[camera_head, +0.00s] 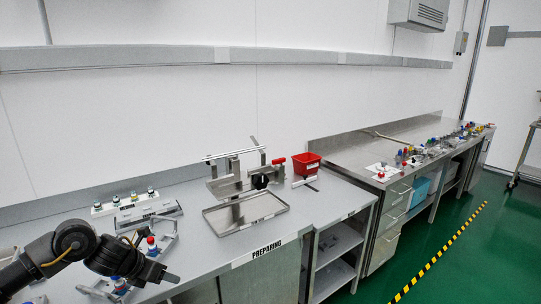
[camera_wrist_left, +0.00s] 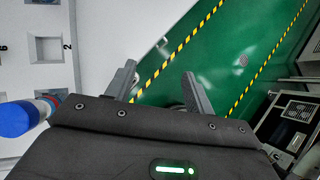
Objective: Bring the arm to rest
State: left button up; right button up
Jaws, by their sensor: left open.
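My left arm comes in from the lower left in the head view. Its black gripper (camera_head: 167,274) is over the front left edge of the grey workbench (camera_head: 190,251). In the left wrist view the two fingers (camera_wrist_left: 160,90) are spread apart with nothing between them; the green floor shows beyond. A blue, white and red capped item (camera_wrist_left: 25,117) is beside the gripper in that view, and the arm partly hides the rack area in the head view. My right gripper is not in view.
A metal tray (camera_head: 237,227), a clamp stand (camera_head: 233,180) and a red bin (camera_head: 307,164) stand on the bench. A white block (camera_head: 124,204) with several small vials is at the back left. A second bench (camera_head: 345,154) with colourful items is to the right.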

pick_arm(q)
jog(key=s+d+f+n+t, duration=0.1)
jog(key=s+d+f+n, duration=0.25)
jog(key=d+n, duration=0.2)
jog(key=s+d+f+n+t+h, duration=0.1)
jog(key=s+d+f+n, duration=0.1)
jog(key=s+d+n, duration=0.3)
jog(key=s+d+f+n+t, duration=0.2)
jog(key=d+f+n, duration=0.1)
jog(key=d+n, duration=0.3)
jog(key=s+a+f+n+g+y, duration=0.2)
jog(key=s+a+n, duration=0.1)
jog(key=s+n, duration=0.45)
jog(key=s+a+f+n+g+y, duration=0.1)
jog(key=s+a+f+n+g, duration=0.1)
jog(key=s+n, duration=0.6)
jog(key=s+a+f+n+g+y, duration=0.25)
jog(key=s+n, duration=0.35)
jog(key=s, duration=0.4)
notch_tip(320, 180, down, 28)
jog(key=s+g, duration=0.1)
jog(key=s, duration=0.1)
jog(key=s+a+f+g, duration=0.1)
jog(key=s+a+f, duration=0.2)
jog(key=s+f, duration=1.1)
jog(key=shift+s+a+m+h, duration=0.15)
jog(key=shift+s+m+h, duration=0.2)
jog(key=shift+s, duration=0.5)
